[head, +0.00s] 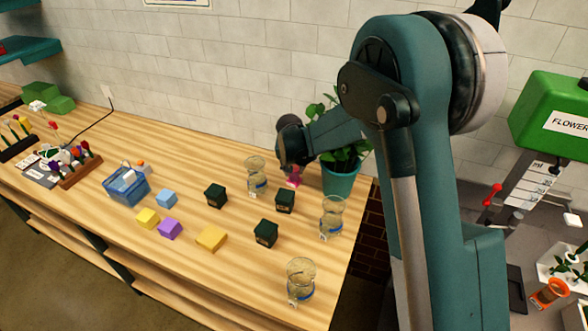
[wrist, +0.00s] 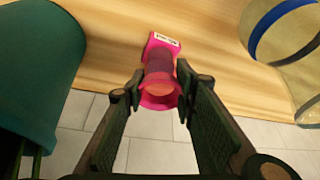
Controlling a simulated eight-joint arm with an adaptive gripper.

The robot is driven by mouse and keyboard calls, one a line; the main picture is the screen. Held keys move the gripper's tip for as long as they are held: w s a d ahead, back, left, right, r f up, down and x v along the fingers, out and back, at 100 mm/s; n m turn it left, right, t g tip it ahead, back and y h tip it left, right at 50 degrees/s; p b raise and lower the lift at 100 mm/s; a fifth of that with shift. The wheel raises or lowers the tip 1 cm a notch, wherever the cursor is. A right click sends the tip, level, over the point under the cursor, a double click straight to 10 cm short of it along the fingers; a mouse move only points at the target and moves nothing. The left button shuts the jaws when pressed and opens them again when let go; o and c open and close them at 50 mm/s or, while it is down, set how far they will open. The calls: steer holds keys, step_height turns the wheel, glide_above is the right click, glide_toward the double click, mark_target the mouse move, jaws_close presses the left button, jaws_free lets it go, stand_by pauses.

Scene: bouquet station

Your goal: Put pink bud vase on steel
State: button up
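The pink bud vase (wrist: 160,84) is between my gripper's fingertips in the wrist view, its round rim facing the camera and a white label on its square base. My gripper (wrist: 159,91) looks shut on the vase, with a fingertip close against each side of its neck. In the head view the vase (head: 293,174) shows below my gripper (head: 291,160), beside the plant pot. I cannot tell whether its base touches the table. Several dark green blocks on the table carry small labels, one (head: 285,200) just in front of the vase. I cannot identify a steel surface for certain.
The teal plant pot (head: 340,180) stands close right of the vase. Glass vases stand nearby, at left (head: 256,178), right (head: 333,218) and front (head: 301,282). A blue basket (head: 126,190) and coloured blocks are left. A green FLOWER machine (head: 550,112) is far right.

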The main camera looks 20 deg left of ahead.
steer(key=o, duration=0.3)
steer(key=shift+r+p, duration=0.15)
steer(key=shift+p, duration=0.25)
steer(key=shift+b+v, duration=0.3)
steer(key=shift+v, duration=3.45)
steer(key=shift+o, duration=0.6)
